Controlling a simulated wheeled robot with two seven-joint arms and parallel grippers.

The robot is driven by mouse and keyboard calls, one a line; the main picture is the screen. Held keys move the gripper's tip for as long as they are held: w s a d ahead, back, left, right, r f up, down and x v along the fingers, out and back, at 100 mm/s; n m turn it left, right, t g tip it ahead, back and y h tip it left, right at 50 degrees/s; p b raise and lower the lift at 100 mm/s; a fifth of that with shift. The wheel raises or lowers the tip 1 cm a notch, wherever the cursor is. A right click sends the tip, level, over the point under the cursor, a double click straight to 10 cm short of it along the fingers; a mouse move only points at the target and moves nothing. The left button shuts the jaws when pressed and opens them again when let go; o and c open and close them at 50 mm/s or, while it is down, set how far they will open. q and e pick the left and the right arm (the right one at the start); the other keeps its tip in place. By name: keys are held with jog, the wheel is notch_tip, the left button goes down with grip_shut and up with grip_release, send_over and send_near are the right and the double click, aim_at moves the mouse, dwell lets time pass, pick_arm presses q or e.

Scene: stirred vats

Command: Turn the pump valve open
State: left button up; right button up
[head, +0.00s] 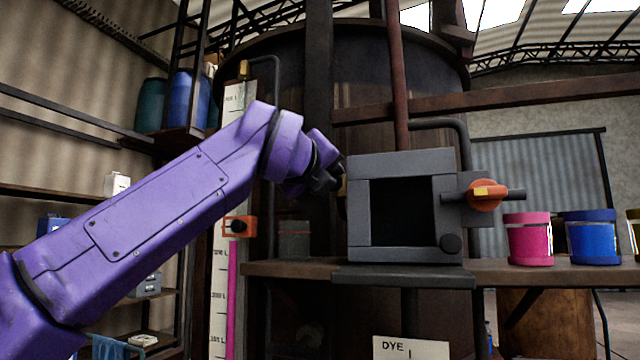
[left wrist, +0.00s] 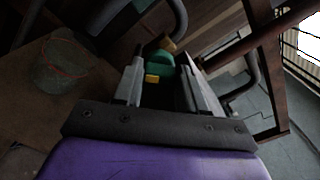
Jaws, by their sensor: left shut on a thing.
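A green valve handle (left wrist: 160,60) with a yellow mark shows between the fingers of my left gripper (left wrist: 163,72) in the left wrist view. The fingers are shut on it. In the head view my left gripper (head: 326,176) is at the left side of a grey box (head: 453,206) with a dark opening; the green handle is hidden there behind the gripper. No label shows which is the pump valve. My right gripper is out of view.
A large dark vat (head: 270,80) stands behind the box. A gauge strip (head: 218,260) with a pink column stands left. Pink (head: 529,240) and blue (head: 593,240) pots stand on the shelf at right. A rusty pipe (head: 398,80) rises above the box.

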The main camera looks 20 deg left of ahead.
pick_arm(q)
jog(key=shift+a+n+b, duration=0.1)
jog(key=shift+n+b, duration=1.15)
jog(key=shift+n, duration=3.65)
jog(key=o, duration=0.8)
jog(key=shift+w+f, duration=0.1)
jog(key=shift+w, duration=0.1)
jog(key=s+b, duration=0.4)
jog(key=s, duration=0.6)
jog(key=shift+s+b, duration=0.2)
jog(key=shift+b, duration=0.2)
jog(key=shift+a, duration=0.1)
